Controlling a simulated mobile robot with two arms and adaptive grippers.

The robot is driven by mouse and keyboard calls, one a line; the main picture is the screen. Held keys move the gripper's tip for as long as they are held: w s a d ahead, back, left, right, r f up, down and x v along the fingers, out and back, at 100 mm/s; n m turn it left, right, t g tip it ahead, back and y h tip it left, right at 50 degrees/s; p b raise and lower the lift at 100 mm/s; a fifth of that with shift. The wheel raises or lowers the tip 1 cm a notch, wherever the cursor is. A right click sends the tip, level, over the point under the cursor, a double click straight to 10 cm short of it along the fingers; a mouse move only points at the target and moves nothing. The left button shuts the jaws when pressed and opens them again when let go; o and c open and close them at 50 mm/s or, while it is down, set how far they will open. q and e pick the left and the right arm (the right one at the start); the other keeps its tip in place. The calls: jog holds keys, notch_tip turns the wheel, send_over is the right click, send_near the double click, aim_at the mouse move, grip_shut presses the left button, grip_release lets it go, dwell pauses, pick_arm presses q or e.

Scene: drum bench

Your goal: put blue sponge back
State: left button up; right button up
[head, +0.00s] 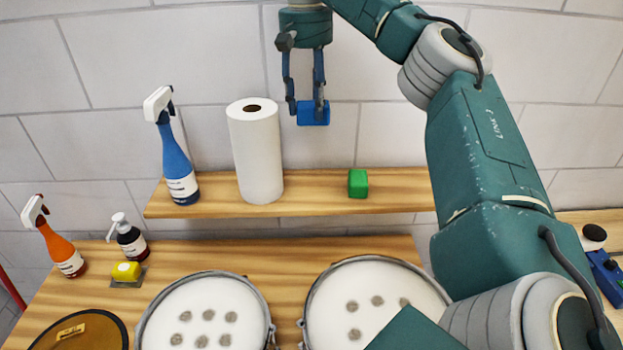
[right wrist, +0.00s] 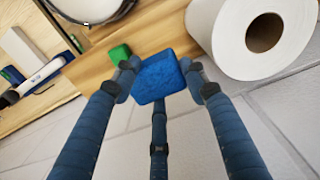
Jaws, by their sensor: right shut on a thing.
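The blue sponge (head: 313,113) is held in my right gripper (head: 306,104), above the wooden shelf (head: 220,208) in the head view. It hangs in the air between the paper roll and the green sponge. In the right wrist view the blue sponge (right wrist: 158,77) sits between the fingertips of my right gripper (right wrist: 160,82), which are shut on it. The green sponge (head: 358,183) stands on the shelf to the right and below; it also shows in the right wrist view (right wrist: 119,54). My left gripper is not in view.
A paper roll (head: 257,152) and a blue spray bottle (head: 175,160) stand on the shelf, left of the gripper. Below are two drums (head: 205,318) (head: 375,290), a yellow sponge (head: 126,271), an orange spray bottle (head: 57,245) and a dark pump bottle (head: 130,240). The shelf between roll and green sponge is clear.

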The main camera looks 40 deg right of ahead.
aim_at(309, 125)
jog(key=f, duration=0.1)
jog(key=f+b, duration=0.1)
jog(key=f, duration=0.1)
jog(key=s+a+f, duration=0.1)
jog(key=shift+f, duration=0.2)
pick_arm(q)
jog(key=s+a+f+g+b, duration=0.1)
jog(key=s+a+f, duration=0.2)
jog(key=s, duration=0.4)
pick_arm(e)
jog(key=f, duration=0.3)
jog(key=f+p, duration=0.1)
jog(key=f, duration=0.3)
jog(key=d+f, duration=0.1)
jog(key=f, duration=0.2)
jog(key=shift+w+f, duration=0.25)
jog(key=shift+w, duration=0.05)
jog(key=shift+a+f, duration=0.1)
jog(key=shift+f, duration=0.15)
notch_tip(309, 125, down, 3)
jog(key=shift+f+p, duration=0.15)
jog(key=shift+p, duration=0.7)
jog(key=shift+f, duration=0.25)
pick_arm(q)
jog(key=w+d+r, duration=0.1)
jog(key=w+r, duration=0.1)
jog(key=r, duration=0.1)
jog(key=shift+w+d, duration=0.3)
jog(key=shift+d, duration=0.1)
